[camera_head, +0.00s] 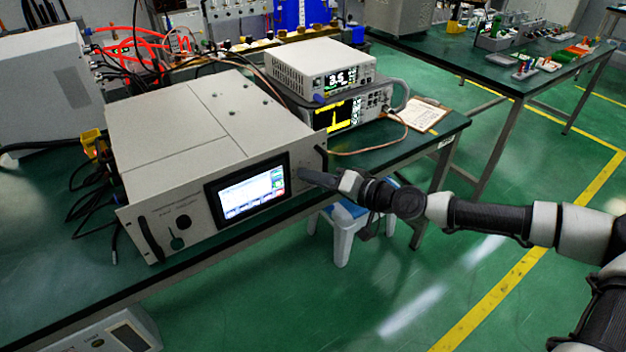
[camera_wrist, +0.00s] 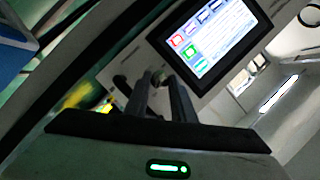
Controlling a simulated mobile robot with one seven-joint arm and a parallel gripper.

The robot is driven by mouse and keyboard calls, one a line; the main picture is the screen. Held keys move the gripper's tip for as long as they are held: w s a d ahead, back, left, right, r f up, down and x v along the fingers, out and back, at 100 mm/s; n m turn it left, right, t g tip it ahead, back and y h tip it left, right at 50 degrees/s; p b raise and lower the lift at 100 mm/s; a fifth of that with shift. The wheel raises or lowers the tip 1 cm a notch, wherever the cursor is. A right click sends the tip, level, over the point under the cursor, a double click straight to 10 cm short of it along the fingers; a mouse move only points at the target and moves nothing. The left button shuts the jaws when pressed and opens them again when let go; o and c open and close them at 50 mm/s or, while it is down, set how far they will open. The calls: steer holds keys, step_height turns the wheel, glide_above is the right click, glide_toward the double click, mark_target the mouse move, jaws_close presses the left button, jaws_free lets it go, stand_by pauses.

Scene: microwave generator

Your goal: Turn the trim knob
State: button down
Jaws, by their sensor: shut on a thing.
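The microwave generator (camera_head: 185,150) is a beige-grey box on the green bench, with a lit screen (camera_head: 250,191) on its front panel. My gripper (camera_head: 304,178) reaches in from the right to the panel's right part, beside the screen. In the wrist view the two dark fingers of my gripper (camera_wrist: 158,82) point at the panel and are shut on a small knob (camera_wrist: 157,75), of which only a bit shows between the tips. The screen also shows in the wrist view (camera_wrist: 212,35). In the head view the knob is hidden by my gripper, and its angle cannot be told.
A black handle (camera_head: 321,162) stands at the panel's right end, close to my gripper. Stacked instruments (camera_head: 322,68) and a clipboard (camera_head: 420,114) are behind on the bench. A blue-and-white stool (camera_head: 343,235) is below my arm. The floor in front is open.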

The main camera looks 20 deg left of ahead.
stand_by(0.4)
steer(key=c, duration=1.8)
jaws_free()
steer(key=p+v, duration=0.1)
steer(key=v, duration=1.6)
steer(key=shift+d, duration=0.25)
steer(key=shift+w+f, duration=0.1)
